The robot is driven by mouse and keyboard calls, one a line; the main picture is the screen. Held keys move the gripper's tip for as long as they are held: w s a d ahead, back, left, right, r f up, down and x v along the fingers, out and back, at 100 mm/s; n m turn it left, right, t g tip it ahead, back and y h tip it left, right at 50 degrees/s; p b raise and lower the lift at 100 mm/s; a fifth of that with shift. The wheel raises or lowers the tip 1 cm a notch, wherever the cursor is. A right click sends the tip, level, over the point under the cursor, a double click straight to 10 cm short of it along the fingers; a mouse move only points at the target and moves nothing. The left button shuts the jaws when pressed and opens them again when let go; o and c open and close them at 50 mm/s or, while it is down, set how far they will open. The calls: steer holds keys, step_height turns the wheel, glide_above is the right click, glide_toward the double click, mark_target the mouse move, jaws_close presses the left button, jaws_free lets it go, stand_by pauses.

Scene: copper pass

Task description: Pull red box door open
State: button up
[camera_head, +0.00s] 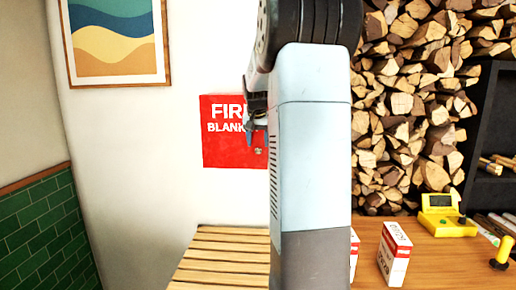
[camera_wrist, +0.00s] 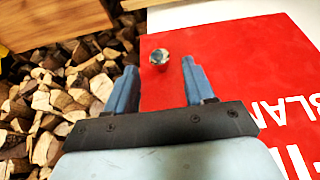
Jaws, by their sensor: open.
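The red box (camera_head: 222,152) with white lettering hangs on the white wall in the head view, its right part hidden by my arm. Its door fills much of the wrist view (camera_wrist: 230,60), where it looks turned round. A small round metal knob (camera_wrist: 159,57) sits on the door near its edge; it also shows in the head view (camera_head: 258,151). My gripper (camera_wrist: 158,72) is open, with one blue finger on each side of the knob in the wrist view. I cannot tell whether either finger touches the knob. The door appears shut.
A slatted wooden bench (camera_head: 222,258) stands below the box. Stacked firewood (camera_head: 412,100) fills the wall to the right. A wooden table (camera_head: 430,262) at the right holds a red and white carton (camera_head: 394,254) and a yellow device (camera_head: 446,215). A framed picture (camera_head: 116,40) hangs upper left.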

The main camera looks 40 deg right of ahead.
mark_target(258, 148)
steer(key=shift+x, duration=1.7)
steer(key=shift+c, duration=0.2)
jaws_close()
